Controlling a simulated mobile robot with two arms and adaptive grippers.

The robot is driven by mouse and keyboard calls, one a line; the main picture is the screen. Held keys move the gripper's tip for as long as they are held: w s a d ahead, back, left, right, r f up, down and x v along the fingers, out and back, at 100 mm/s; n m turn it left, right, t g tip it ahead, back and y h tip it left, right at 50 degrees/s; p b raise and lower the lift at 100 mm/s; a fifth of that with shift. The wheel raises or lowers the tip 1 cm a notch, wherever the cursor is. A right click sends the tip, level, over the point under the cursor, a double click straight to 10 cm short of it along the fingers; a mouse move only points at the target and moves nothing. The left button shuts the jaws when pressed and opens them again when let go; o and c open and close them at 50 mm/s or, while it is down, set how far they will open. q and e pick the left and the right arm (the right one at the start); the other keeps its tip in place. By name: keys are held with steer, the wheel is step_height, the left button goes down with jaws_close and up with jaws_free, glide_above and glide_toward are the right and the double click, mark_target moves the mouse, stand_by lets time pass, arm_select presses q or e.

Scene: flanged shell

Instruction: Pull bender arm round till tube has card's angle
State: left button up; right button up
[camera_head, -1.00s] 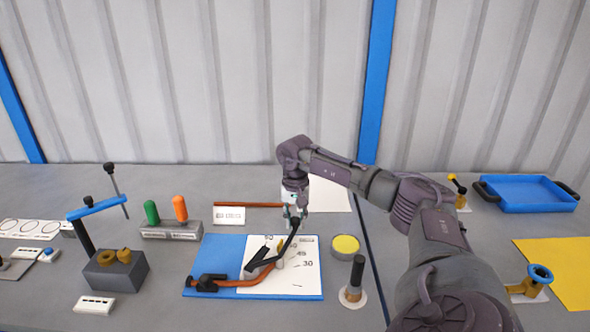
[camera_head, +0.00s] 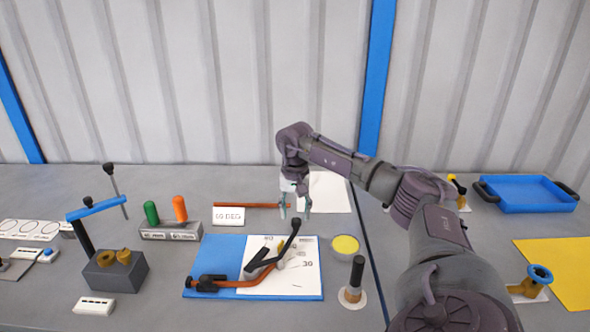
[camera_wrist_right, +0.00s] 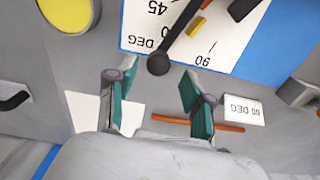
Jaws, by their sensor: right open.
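The bender sits on a blue board (camera_head: 214,255) with a white degree sheet (camera_head: 308,277). Its black bender arm (camera_head: 288,241) points up and right, ending in a round knob, also seen in the right wrist view (camera_wrist_right: 158,64). An orange tube (camera_head: 235,284) runs along the board's front and bends upward at its right end under the arm; its exact angle is hard to read. The card (camera_head: 229,215) reads 60 DEG and shows upside down in the wrist view (camera_wrist_right: 243,110). My right gripper (camera_head: 295,211) is open and empty, just behind and clear of the knob. My left gripper is out of view.
A second orange rod (camera_head: 250,205) lies behind the board. A yellow-topped disc (camera_head: 345,245) and a black-handled post (camera_head: 355,278) stand to its right. A block with green and orange handles (camera_head: 170,233) stands left. A blue tray (camera_head: 528,194) is far right.

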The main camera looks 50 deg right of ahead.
step_height(320, 180, up, 9)
steer(key=shift+f, duration=0.15)
steer(key=shift+f, duration=0.1)
stand_by(0.6)
